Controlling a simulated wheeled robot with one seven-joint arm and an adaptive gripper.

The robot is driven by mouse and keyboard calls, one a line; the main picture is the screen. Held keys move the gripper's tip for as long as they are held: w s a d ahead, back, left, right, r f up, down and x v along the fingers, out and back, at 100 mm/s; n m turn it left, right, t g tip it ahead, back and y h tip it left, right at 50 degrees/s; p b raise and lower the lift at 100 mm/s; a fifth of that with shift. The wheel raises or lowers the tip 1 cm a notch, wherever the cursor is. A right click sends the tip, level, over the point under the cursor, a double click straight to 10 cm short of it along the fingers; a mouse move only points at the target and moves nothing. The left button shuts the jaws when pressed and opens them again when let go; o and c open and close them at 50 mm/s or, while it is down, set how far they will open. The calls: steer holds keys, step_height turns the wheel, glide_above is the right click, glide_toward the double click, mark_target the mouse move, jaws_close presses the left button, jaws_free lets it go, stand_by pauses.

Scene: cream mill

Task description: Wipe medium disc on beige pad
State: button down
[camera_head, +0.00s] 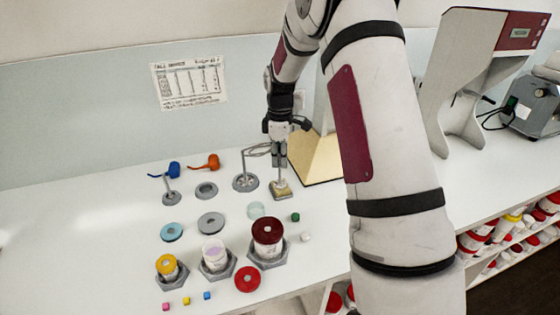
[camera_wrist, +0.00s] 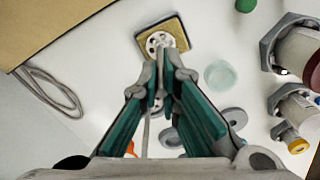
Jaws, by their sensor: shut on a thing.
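My gripper (camera_head: 279,163) is shut on the thin upright rod of the medium disc (camera_head: 281,184). The disc is a pale, perforated round plate at the rod's lower end. It lies over the beige pad (camera_head: 284,195), a small square with a dark edge. In the wrist view, the disc (camera_wrist: 160,42) shows inside the pad's outline (camera_wrist: 173,24), beyond my fingertips (camera_wrist: 160,75). It looks to be on the pad or very close above it; I cannot tell contact for sure.
Left of the pad stand a large rod disc (camera_head: 245,183), an empty grey ring (camera_head: 206,190) and a small rod disc (camera_head: 170,198). Jars in hexagonal holders, including a dark-red-lidded jar (camera_head: 268,240), stand in front. A beige box (camera_head: 315,165) is close behind right.

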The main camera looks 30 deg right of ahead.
steer(key=shift+w+d, duration=0.1)
steer(key=shift+w, duration=0.3)
steer(key=shift+s, duration=0.65)
steer(key=shift+r, duration=0.1)
steer(key=shift+r+p, duration=0.5)
steer(key=shift+r, duration=0.95)
steer(key=shift+r+p, duration=0.3)
steer(key=shift+r, duration=1.2)
